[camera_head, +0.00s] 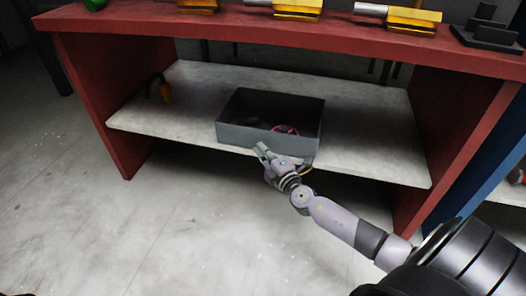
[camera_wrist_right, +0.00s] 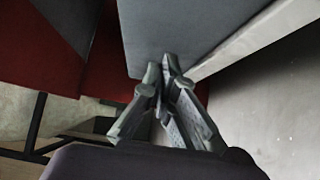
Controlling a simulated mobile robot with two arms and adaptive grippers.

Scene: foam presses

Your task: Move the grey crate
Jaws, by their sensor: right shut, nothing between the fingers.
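The grey crate (camera_head: 270,118) stands upright on the pale lower shelf of a red workbench. It is open at the top, and its inside is dark with a small pink or red item in it. My right gripper (camera_head: 262,150) is at the crate's front wall, near the shelf's front edge. In the right wrist view the crate's grey wall (camera_wrist_right: 180,30) fills the top middle, and the fingertips (camera_wrist_right: 161,68) are together in front of it with nothing between them. I cannot tell whether they touch the wall. My left gripper is out of view.
Red side panels (camera_head: 100,110) close both ends. The red bench top (camera_head: 300,45) overhangs the shelf and holds several yellow tools. The floor in front is free.

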